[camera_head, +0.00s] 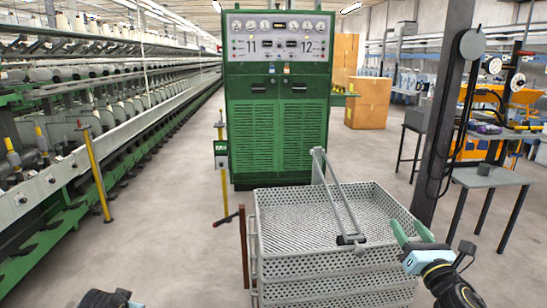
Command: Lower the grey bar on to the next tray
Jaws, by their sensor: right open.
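The grey bar (342,205) is hinged to an upright at the back of a stack of trays. It slants down toward the front, over the top tray (268,262), and its dark end piece is near the front rim. I cannot tell whether the end touches the tray. The tray is grey, perforated and looks empty. My right gripper (408,227), with green fingers, is open and empty at the tray's right front corner, to the right of the bar's end. Part of my left arm (108,299) shows at the bottom left edge; its fingers are hidden.
A green cabinet (279,130) stands behind the trays. A dark post (443,130) rises close behind their right side, and a small grey table (489,177) stands further right. A brown upright (243,247) is at their left.

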